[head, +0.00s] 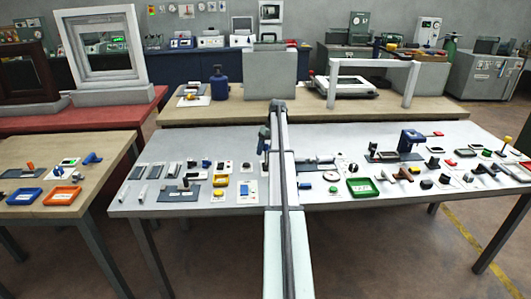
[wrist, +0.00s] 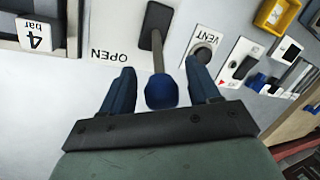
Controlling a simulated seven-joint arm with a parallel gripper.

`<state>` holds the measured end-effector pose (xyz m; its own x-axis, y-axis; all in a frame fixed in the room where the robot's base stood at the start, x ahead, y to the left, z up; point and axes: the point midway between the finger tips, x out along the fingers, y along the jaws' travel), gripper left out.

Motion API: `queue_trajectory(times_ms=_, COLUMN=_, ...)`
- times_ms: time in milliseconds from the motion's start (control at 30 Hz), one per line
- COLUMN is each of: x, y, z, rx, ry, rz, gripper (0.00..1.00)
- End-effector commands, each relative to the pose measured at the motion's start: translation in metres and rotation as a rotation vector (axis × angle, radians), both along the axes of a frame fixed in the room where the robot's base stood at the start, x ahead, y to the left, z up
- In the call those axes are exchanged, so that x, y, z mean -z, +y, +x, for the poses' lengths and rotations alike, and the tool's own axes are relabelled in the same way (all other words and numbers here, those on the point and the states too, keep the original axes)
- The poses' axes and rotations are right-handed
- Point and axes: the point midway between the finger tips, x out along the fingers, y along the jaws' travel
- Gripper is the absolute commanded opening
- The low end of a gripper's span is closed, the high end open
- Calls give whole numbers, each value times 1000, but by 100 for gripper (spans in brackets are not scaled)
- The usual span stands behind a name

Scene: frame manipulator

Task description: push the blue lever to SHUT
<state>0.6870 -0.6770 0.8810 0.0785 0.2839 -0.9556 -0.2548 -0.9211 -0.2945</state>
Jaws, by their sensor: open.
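The blue lever has a round blue knob (wrist: 161,93) on a grey stem that rises from a dark slotted base. In the wrist view an upside-down OPEN label (wrist: 122,56) is printed left of the stem; no SHUT label is visible. My gripper (wrist: 160,68) is open, with its two dark blue fingers on either side of the knob. The knob sits between them, nearer the right finger, and does not look gripped. In the head view my arm covers the middle of the table, and I cannot make out the lever there.
A round VENT knob (wrist: 203,53) on a white plate is close to the right finger. A switch panel (wrist: 243,63) and a yellow-framed part (wrist: 270,15) lie farther right. A 4 bar label (wrist: 35,35) is at upper left. The grey table (head: 330,205) is crowded with small fixtures on both sides.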

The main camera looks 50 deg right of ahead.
Motion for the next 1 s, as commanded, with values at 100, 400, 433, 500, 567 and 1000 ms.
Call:
queue_trajectory(times_ms=100, x=7, y=3, z=0, rx=0, ry=0, rz=0, gripper=61)
queue_trajectory(times_ms=400, x=11, y=3, z=1, rx=0, ry=0, rz=0, gripper=61)
queue_trajectory(times_ms=433, x=11, y=3, z=1, rx=0, ry=0, rz=0, gripper=61)
queue_trajectory(times_ms=500, x=11, y=3, z=1, rx=0, ry=0, rz=0, gripper=59)
queue_trajectory(times_ms=567, x=11, y=3, z=1, rx=0, ry=0, rz=0, gripper=53)
queue_trajectory(times_ms=1000, x=10, y=3, z=1, rx=0, ry=0, rz=0, gripper=11)
